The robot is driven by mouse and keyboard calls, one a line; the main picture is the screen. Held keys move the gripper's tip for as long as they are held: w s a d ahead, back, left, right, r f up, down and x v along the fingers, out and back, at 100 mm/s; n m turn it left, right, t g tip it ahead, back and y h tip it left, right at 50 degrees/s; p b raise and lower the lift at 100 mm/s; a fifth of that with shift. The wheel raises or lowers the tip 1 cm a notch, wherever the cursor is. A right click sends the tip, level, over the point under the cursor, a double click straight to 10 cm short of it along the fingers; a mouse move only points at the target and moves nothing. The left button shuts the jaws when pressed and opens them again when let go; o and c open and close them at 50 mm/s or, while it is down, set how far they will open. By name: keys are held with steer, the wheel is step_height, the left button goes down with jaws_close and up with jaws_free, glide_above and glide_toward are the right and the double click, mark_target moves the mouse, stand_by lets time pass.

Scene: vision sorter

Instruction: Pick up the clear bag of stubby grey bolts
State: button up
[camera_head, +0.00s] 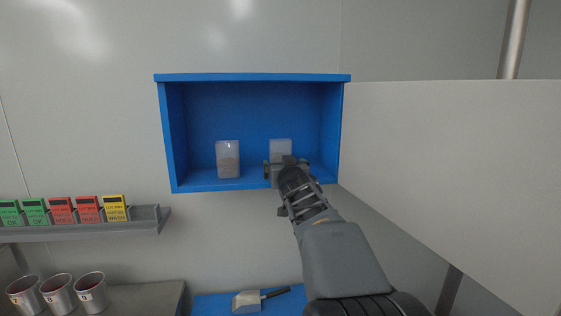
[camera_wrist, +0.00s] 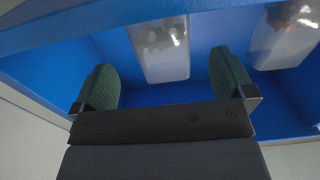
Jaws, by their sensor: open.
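Two clear bags stand in the blue wall cabinet. The right bag (camera_head: 280,146) is pale and its lower part is hidden behind my gripper (camera_head: 279,171). The left bag (camera_head: 228,160) shows brownish-grey contents. In the wrist view, my gripper (camera_wrist: 162,70) is open, with its green-padded fingers on either side of the near bag (camera_wrist: 165,60) and no contact visible. That bag holds small greyish and brownish pieces at the picture's top. The other bag (camera_wrist: 285,45) is to the right there. I cannot tell which bag holds stubby grey bolts.
The blue cabinet (camera_head: 255,77) has side walls and a top close around the bags. A large pale panel (camera_head: 450,150) stands at the right. A ledge with colored cards (camera_head: 88,209), metal cups (camera_head: 57,294) and a scoop (camera_head: 247,301) are lower down.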

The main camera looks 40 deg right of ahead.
mark_target(280, 158)
steer(key=shift+p+x, duration=0.6)
steer(key=shift+x, duration=3)
steer(key=shift+r, duration=0.1)
steer(key=c, duration=1)
steer(key=shift+c, duration=0.5)
